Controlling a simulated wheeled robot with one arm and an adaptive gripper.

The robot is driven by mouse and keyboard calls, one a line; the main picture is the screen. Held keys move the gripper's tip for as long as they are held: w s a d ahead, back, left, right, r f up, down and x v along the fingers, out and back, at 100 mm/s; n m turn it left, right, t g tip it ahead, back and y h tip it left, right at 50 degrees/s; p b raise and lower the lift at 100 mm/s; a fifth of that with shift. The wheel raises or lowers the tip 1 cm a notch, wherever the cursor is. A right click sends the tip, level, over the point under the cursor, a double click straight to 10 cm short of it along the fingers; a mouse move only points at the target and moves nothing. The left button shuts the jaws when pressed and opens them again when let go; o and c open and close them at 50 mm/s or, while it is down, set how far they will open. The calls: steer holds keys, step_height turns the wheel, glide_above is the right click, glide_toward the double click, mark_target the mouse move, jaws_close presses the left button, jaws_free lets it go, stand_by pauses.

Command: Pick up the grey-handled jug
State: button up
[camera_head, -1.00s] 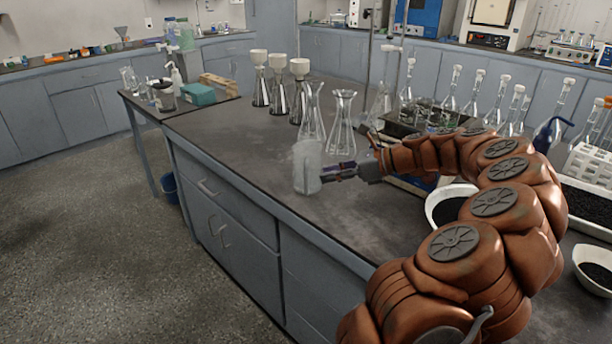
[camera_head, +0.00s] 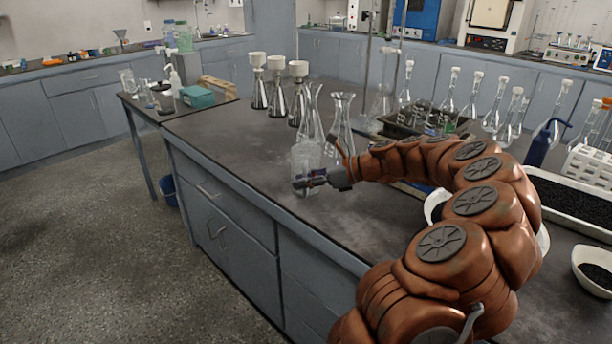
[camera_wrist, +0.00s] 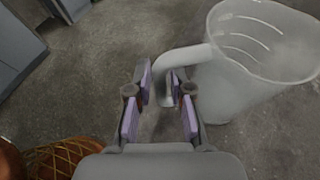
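The jug (camera_head: 304,158) is a pale, translucent vessel standing upright near the front edge of the dark bench. In the wrist view its wide body (camera_wrist: 235,85) fills the upper right, and its grey handle (camera_wrist: 182,59) reaches left from the body and bends down. My gripper (camera_head: 306,181) overlaps the jug's lower part in the head view. In the wrist view the fingers of my gripper (camera_wrist: 160,90) are apart, with the handle's downward part between the fingertips. I see a gap on the left side, and cannot tell whether the right finger touches the handle.
Clear glass flasks (camera_head: 341,120) stand right behind the jug. White-topped flasks (camera_head: 276,90) stand farther back. A white bowl (camera_head: 437,205) and a black-filled tray (camera_head: 575,205) lie to the right. The bench left of the jug is clear.

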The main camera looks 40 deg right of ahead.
mark_target(306, 167)
jaws_close()
steer(key=shift+r, duration=0.2)
stand_by(0.5)
steer(key=shift+r+p, duration=0.3)
steer(key=shift+r, duration=1.45)
steer(key=s+a, duration=0.3)
steer(key=s, duration=0.4)
steer(key=s+a+r, duration=0.1)
steer(key=s+a, duration=0.2)
steer(key=s, duration=0.4)
steer(key=shift+a, duration=0.15)
